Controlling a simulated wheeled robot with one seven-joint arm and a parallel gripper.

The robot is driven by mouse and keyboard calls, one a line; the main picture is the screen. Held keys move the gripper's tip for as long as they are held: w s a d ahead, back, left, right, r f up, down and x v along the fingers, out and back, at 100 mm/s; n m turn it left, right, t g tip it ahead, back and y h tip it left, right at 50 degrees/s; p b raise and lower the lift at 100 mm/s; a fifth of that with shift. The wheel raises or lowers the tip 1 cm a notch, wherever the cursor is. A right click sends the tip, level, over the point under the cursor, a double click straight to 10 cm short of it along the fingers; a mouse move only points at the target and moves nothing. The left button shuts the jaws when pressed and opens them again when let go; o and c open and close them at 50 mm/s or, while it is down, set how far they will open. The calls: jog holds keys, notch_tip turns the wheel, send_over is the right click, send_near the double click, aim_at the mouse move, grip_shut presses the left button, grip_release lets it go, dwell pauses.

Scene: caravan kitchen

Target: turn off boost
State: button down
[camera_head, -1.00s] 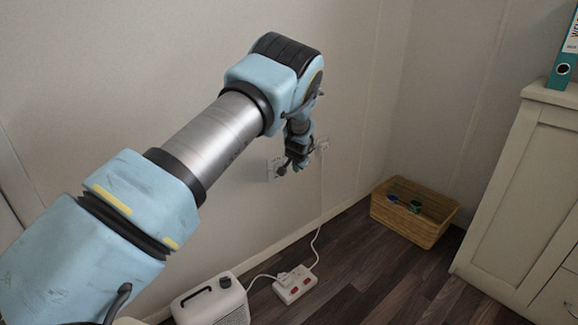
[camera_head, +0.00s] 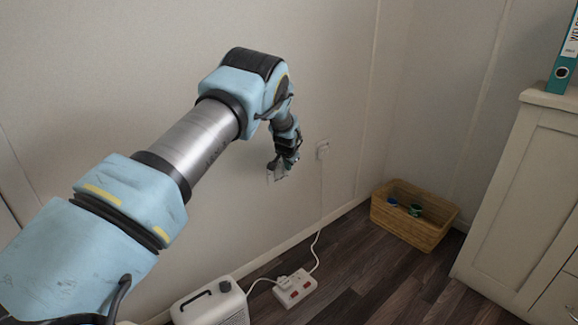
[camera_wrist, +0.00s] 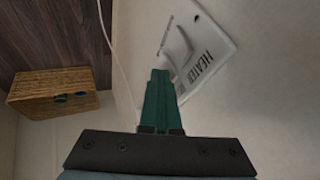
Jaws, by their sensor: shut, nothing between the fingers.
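A white wall plate (camera_wrist: 203,48) with the printed word HEATER shows tilted in the wrist view, with a light-coloured raised part on it and smaller print too fine to read. In the head view it is mostly hidden behind my gripper (camera_head: 284,172). My gripper is shut and empty, its green fingers (camera_wrist: 160,75) together, with the tips at the plate's lower left side in the wrist view. I cannot tell whether they touch it. No label reading boost is legible.
A second wall socket (camera_head: 322,150) is right of my gripper, with a cable running down to a white power strip (camera_head: 295,289) with red switches. A wicker basket (camera_head: 414,218) and a white cabinet (camera_head: 520,190) are to the right.

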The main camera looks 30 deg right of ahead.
jog(key=shift+r+p, duration=0.45)
jog(key=shift+r, duration=0.35)
jog(key=shift+s, duration=0.1)
